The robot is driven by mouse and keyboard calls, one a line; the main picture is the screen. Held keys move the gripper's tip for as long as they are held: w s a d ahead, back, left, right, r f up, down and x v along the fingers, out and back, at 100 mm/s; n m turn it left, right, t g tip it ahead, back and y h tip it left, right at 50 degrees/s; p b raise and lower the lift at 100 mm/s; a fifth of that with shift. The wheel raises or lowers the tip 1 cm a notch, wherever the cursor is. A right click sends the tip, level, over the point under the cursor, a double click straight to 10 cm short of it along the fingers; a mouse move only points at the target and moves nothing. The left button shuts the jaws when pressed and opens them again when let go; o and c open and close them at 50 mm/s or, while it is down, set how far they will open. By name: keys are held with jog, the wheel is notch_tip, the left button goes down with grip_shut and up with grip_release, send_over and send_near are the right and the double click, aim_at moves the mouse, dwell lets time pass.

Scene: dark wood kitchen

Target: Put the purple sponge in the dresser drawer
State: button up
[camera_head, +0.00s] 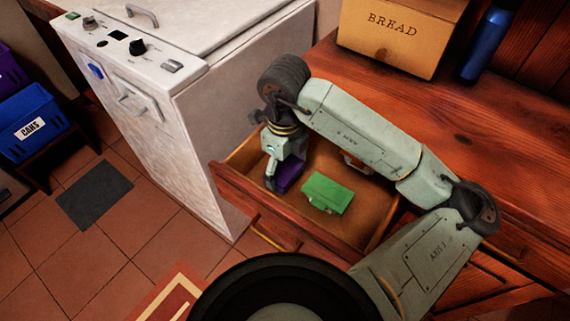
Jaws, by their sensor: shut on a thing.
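The purple sponge (289,176) is in my gripper (278,184), partly hidden by the fingers. My gripper is shut on it and points down inside the open dresser drawer (240,191), near the drawer's left end. I cannot tell whether the sponge touches the drawer floor. The dresser (480,150) is dark reddish wood, and its drawer is pulled out toward the front.
A green box-like thing (327,191) lies in the drawer right of my gripper. A white appliance (180,110) stands close on the left. A bread box (395,38) and a blue bottle (487,45) stand on the dresser top. A blue crate (30,122) is far left.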

aim_at(285, 168)
jog(key=shift+f, duration=0.3)
jog(key=shift+f, duration=0.15)
jog(key=o, duration=0.7)
jog(key=shift+o, duration=0.2)
jog(key=shift+r, duration=0.4)
notch_tip(285, 168, up, 12)
jog(key=b, duration=0.1)
jog(key=shift+f, duration=0.2)
